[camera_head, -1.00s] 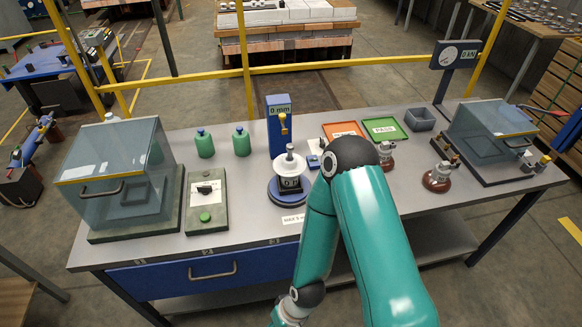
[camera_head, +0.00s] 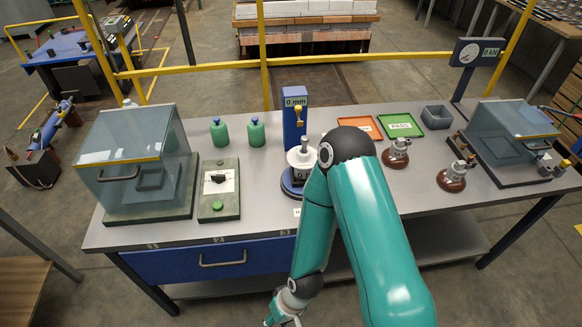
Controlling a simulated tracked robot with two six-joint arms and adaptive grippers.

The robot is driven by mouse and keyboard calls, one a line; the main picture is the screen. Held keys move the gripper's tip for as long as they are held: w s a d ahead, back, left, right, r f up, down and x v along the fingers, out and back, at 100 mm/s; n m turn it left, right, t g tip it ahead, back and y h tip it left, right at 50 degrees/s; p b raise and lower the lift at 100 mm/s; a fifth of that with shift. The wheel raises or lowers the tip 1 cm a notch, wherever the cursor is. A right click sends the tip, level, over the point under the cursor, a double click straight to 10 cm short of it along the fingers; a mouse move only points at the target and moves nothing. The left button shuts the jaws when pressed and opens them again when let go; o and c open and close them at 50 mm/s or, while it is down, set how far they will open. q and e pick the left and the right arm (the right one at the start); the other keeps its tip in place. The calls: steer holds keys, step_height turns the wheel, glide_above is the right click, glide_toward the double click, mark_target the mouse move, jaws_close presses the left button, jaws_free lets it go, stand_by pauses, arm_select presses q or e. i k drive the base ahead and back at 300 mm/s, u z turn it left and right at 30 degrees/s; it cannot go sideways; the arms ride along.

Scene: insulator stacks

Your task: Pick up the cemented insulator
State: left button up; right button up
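A white disc insulator with a grey metal cap (camera_head: 301,157) stands upright on a round blue base in front of a blue post (camera_head: 294,118) reading "0 mm". My teal arm partly hides its right side. Two brown disc insulators with metal caps stand on the right of the bench, one farther back (camera_head: 396,154) and one nearer (camera_head: 452,178). I cannot tell which insulator is the cemented one. My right gripper (camera_head: 281,317) is at the bottom edge, below the bench front and away from the insulators; it is partly cut off. My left gripper is not in view.
A clear-lidded box (camera_head: 132,165) and a control box with a green button (camera_head: 218,191) are at left. Two green bottles (camera_head: 256,133) stand behind. An orange tray, a green PASS tray (camera_head: 401,125), a grey bin (camera_head: 436,117) and another clear-covered fixture (camera_head: 515,130) are at right.

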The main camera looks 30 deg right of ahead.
mark_target(303, 158)
steer(key=z, duration=0.6)
steer(key=i, duration=0.2)
steer(key=u, duration=2.7)
steer(key=k, duration=2.35)
steer(key=z, duration=0.95)
steer(key=i, duration=1)
steer(key=u, duration=0.05)
